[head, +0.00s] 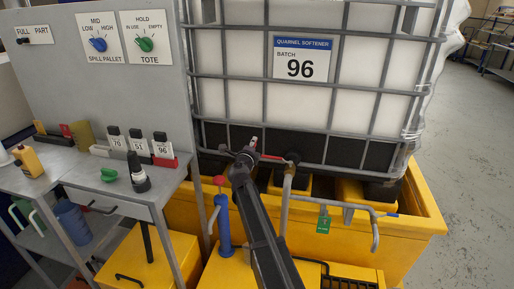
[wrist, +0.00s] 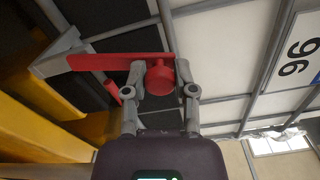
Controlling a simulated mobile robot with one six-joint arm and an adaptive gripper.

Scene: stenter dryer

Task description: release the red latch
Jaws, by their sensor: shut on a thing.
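The red latch is a flat red bar (wrist: 112,62) with a round red knob (wrist: 160,82) at its right end in the wrist view. My gripper (wrist: 161,75) has its two fingers on either side of the knob, shut on it. In the head view the latch (head: 272,157) shows as a small red strip at the front of the tote, and my gripper (head: 252,147) is at its left end. My arm and gripper hide part of that spot. A smaller red piece (wrist: 114,93) shows below the bar in the wrist view.
The caged white tote (head: 385,60) labelled 96 sits on a yellow spill pallet (head: 420,232). A grey pipe with a green tag (head: 323,220) stands right of my arm, and a blue hand pump (head: 224,232) left. A bench (head: 78,180) with bottles is further left.

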